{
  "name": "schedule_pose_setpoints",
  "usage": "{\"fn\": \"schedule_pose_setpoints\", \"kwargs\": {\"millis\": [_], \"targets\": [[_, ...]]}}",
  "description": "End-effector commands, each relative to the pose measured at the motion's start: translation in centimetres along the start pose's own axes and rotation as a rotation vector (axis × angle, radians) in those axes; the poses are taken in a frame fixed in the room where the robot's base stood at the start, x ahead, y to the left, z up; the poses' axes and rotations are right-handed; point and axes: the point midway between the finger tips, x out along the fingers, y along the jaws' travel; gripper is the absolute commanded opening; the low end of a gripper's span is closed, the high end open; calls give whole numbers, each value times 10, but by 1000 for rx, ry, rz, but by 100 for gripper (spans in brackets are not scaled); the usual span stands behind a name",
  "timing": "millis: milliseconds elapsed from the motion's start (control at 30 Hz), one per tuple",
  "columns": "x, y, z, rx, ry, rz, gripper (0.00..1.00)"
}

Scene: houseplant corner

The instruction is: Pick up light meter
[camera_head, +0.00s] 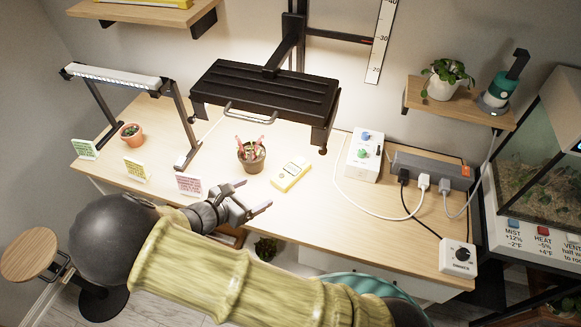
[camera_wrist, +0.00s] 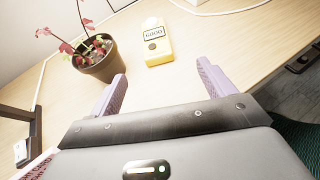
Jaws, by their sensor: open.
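The light meter is a small yellow device (camera_head: 291,174) with a pale face, lying on the wooden table right of a potted plant. In the wrist view the light meter (camera_wrist: 157,44) shows a display and a white round top, beyond my fingertips and roughly between their lines. My gripper (camera_head: 254,198) is open and empty, near the table's front edge, to the front left of the meter and apart from it. In the wrist view both fingers of my gripper (camera_wrist: 162,78) point toward the meter.
The potted red-leaved plant (camera_head: 251,156) stands close left of the meter. A black lamp panel (camera_head: 265,92) hangs above and behind. A white control box (camera_head: 364,156) and white cable (camera_head: 352,199) lie to the right. Small sign cards (camera_head: 189,185) stand left. Table is clear front right of the meter.

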Motion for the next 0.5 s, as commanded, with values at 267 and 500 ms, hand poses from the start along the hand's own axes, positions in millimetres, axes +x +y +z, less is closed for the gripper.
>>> {"fn": "schedule_pose_setpoints", "kwargs": {"millis": [267,500], "targets": [[-8,8,-4,-38,-32,39,82],[0,7,-3,-37,-32,35,82]]}}
